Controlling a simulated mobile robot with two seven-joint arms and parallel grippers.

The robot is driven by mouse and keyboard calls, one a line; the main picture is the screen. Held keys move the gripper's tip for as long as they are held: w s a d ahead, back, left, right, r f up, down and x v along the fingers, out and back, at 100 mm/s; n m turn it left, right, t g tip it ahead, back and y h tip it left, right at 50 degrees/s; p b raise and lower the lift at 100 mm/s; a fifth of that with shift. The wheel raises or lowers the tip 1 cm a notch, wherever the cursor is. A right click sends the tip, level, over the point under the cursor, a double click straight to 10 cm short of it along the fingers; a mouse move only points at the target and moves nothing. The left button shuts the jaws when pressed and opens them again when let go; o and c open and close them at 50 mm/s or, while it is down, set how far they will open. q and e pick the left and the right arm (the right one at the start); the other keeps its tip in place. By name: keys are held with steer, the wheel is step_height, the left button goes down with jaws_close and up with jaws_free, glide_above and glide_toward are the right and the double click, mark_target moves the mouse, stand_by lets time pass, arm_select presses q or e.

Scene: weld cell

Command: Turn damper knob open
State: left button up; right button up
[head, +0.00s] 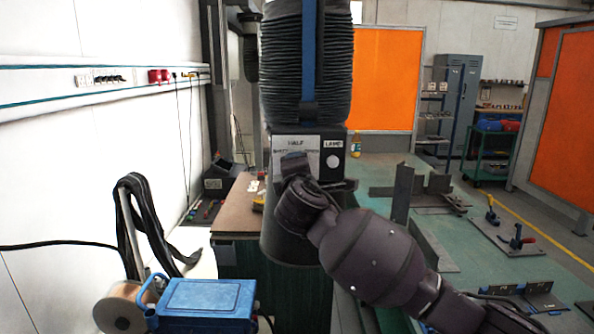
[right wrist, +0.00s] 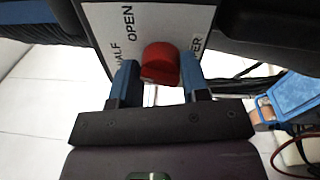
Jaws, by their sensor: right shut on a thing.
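The red damper knob (right wrist: 160,62) sits on a white label plate (right wrist: 112,42) in the right wrist view. The words OPEN and HALF show on the plate, and a third word is partly covered. My right gripper (right wrist: 160,78) is shut on the knob, one blue-grey finger on each side. In the head view the control panel (head: 283,143) of the extraction hood carries HALF and LAMP labels. My right gripper and wrist cover the knob there. I cannot tell exactly where the knob points. My left gripper is not in view.
A round white lamp button (head: 332,162) is just right of the knob area. Black ribbed hose (head: 335,70) rises above the panel. A green welding table (head: 380,172) with steel angles and clamps lies to the right. A blue wire feeder (head: 207,298) stands at lower left.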

steer(key=m, duration=0.6)
steer(key=shift+f+h+b, duration=0.3)
steer(key=shift+f, duration=0.05)
stand_by(0.4)
steer(key=o, duration=0.9)
steer(key=shift+r, duration=0.1)
steer(key=shift+s, duration=0.1)
steer(key=s, duration=1)
steer(key=shift+s+f, duration=0.3)
steer(key=shift+f, duration=0.05)
